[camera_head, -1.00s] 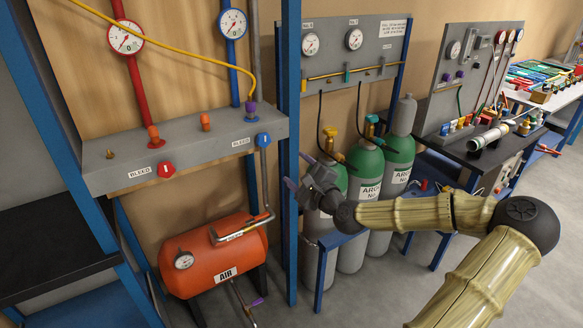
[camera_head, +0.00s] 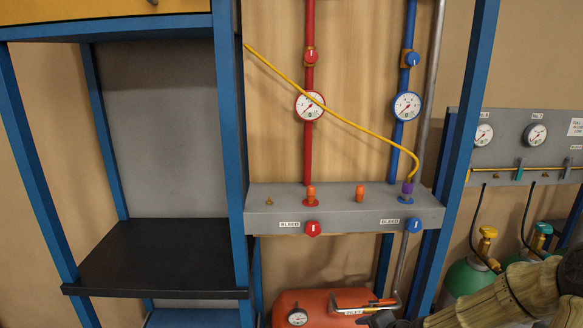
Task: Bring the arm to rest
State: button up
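My arm (camera_head: 505,294) reaches in from the lower right corner, with tan ribbed links and a dark joint. A dark part of my gripper (camera_head: 382,319) shows at the bottom edge, in front of the orange air tank (camera_head: 325,304). Its fingers are cut off or too unclear to tell open from shut. I see nothing held in it. I cannot tell whether it touches the tank or the pipe beside it.
A grey bleed panel (camera_head: 340,218) with red and blue knobs stands above the tank. Blue posts (camera_head: 462,150) frame the panel. Green cylinders (camera_head: 466,279) stand at right, near my arm. A black shelf (camera_head: 155,262) at left is empty.

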jog(key=s+a+r+n+g+h, duration=0.1)
jog(key=s+a+r+n+g, duration=0.1)
jog(key=s+r+n, duration=0.2)
jog(key=s+a+r+n+g+h+p, duration=0.1)
jog(key=s+a+r+n+g+h, duration=0.1)
jog(key=s+r+n, duration=0.2)
jog(key=s+n, duration=0.3)
jog(key=s, duration=0.4)
jog(key=shift+g+h, duration=0.3)
jog(key=shift+g, duration=0.1)
jog(key=shift+a+r, duration=0.1)
jog(key=shift+c, duration=0.2)
dwell(1.0)
